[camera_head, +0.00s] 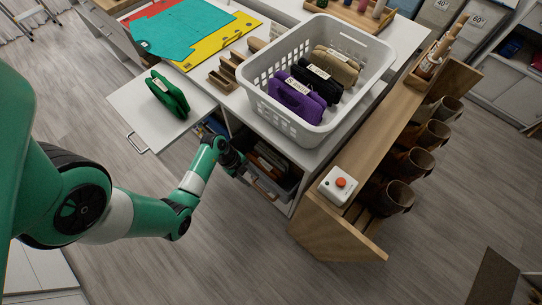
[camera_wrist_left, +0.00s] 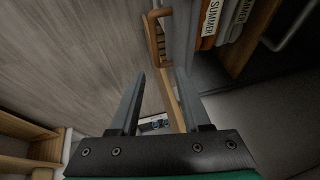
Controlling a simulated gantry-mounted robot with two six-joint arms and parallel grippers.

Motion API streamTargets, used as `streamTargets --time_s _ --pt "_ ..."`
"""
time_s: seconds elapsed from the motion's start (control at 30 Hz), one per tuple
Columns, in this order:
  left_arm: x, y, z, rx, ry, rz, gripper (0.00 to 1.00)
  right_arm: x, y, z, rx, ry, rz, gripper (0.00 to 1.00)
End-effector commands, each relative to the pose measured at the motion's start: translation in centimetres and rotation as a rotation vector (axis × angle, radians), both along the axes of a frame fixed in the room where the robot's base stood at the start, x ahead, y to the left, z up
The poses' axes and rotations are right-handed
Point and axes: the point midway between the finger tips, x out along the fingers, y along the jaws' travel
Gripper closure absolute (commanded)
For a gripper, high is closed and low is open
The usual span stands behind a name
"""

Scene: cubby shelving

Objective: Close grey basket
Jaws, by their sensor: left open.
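The grey basket (camera_head: 289,187) sits in the cubby under the white counter and sticks out at its front. Folded items lie inside it, and a wooden handle (camera_head: 264,187) is on its front. In the left wrist view the handle (camera_wrist_left: 154,40) stands beyond my fingers, beside the basket's grey wall (camera_wrist_left: 183,40). My left gripper (camera_head: 241,169) is at the basket's front left, close to the handle. Its fingers (camera_wrist_left: 158,74) are apart with nothing clearly between them; contact with the handle cannot be told. My right gripper is not in view.
A light grey laundry basket (camera_head: 272,106) with folded bundles stands on the counter above. A green bag (camera_head: 168,93) lies on a pulled-out white panel (camera_head: 130,100) at left. A wooden rack (camera_head: 325,222) with boots and a red-button box (camera_head: 338,185) stands close at right.

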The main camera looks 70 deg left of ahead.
Motion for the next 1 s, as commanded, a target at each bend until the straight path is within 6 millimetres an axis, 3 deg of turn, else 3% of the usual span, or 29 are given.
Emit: streamTargets --time_s 0.17,0.4,0.53,0.7,0.97,1.0 --pt "0.6 -0.5 -2.3 -0.002 0.002 -0.002 0.53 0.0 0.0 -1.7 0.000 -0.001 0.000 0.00" --pt "2.5 -1.9 -7.4 -0.001 0.002 -0.005 0.53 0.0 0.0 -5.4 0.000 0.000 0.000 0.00" --pt "3.3 -2.4 -9.4 0.001 0.000 -0.003 0.53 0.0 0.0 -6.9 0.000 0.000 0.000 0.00" --pt "3.9 -2.8 -10.5 0.000 0.001 0.000 0.53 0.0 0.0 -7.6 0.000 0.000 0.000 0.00" --pt "4.0 -2.9 -10.4 0.001 0.000 0.000 0.53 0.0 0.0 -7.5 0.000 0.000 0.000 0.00" --pt "4.0 -2.9 -10.4 0.001 0.000 0.000 0.58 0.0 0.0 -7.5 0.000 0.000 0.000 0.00"
